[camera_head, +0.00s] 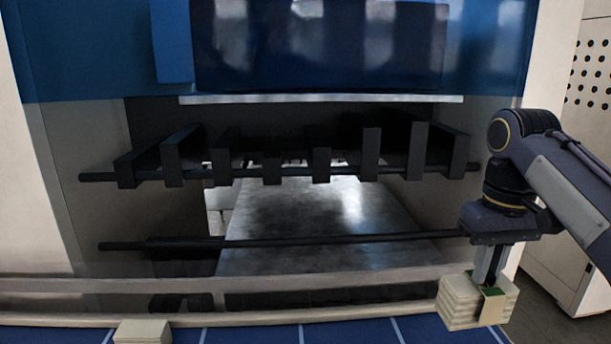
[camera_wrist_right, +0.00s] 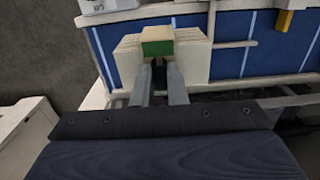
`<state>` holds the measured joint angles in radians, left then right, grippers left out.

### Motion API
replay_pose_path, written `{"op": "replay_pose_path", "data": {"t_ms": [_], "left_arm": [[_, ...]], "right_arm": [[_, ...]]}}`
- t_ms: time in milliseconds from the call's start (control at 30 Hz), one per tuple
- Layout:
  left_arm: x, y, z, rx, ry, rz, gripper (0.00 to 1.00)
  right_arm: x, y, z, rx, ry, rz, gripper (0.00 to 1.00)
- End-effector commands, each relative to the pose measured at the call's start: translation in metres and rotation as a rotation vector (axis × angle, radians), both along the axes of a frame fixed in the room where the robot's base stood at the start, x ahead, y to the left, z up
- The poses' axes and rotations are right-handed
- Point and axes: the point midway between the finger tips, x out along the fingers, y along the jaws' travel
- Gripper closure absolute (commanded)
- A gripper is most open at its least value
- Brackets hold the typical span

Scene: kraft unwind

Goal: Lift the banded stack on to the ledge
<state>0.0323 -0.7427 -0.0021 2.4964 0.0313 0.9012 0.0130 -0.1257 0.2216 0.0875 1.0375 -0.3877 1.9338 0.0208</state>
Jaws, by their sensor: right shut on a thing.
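The banded stack (camera_head: 460,303) is a block of cream sheets with a band showing a green patch. My right gripper (camera_head: 488,285) is shut on it from above at the lower right of the head view. In the right wrist view the stack (camera_wrist_right: 194,61) sits at the tips of both fingers (camera_wrist_right: 159,82), with the green patch facing up between them. Whether the stack touches the surface under it I cannot tell. A second cream block (camera_head: 142,331) lies at the bottom left of the head view. My left gripper is not in view. Which edge is the ledge is unclear.
A blue surface with pale dividing lines (camera_head: 255,334) runs along the front. Behind it is a pale rail (camera_head: 330,312), then a machine opening with dark bars (camera_head: 290,242) and a metal plate (camera_head: 320,215). A white cabinet (camera_head: 560,262) stands at the right.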

Motion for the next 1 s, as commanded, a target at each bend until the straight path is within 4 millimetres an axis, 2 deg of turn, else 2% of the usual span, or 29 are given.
{"op": "replay_pose_path", "data": {"t_ms": [800, 1000], "left_arm": [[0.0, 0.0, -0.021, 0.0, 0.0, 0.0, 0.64], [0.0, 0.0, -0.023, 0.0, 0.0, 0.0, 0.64]], "right_arm": [[-0.074, -0.006, 0.0, 0.0, -0.001, 0.0, 1.0], [-0.087, -0.007, 0.0, 0.0, -0.001, 0.0, 1.0]]}}
